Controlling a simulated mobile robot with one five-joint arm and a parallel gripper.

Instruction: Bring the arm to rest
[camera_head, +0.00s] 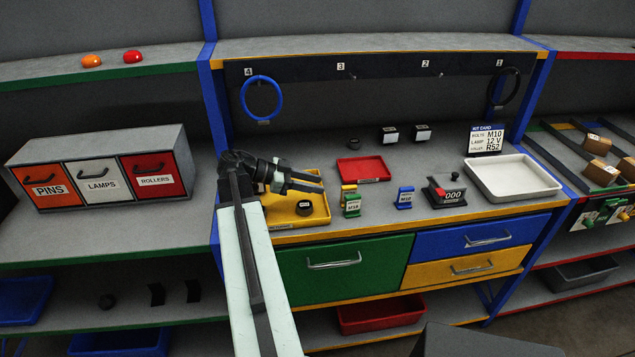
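My gripper (305,182) is at the end of my pale arm, which reaches up from the bottom of the view. It is above the yellow tray (283,212) at the left of the middle workbench. Its two fingers point right and look apart, with nothing visible between them. A small dark round part (304,207) lies in the yellow tray just below the fingers. My arm hides the left part of the tray.
A green-and-yellow block (351,203), a blue block (404,198), a counter device (446,190), a red tray (363,168) and a white tray (512,177) stand right of my gripper. A blue ring (262,97) hangs behind. The drawer box (100,172) is left.

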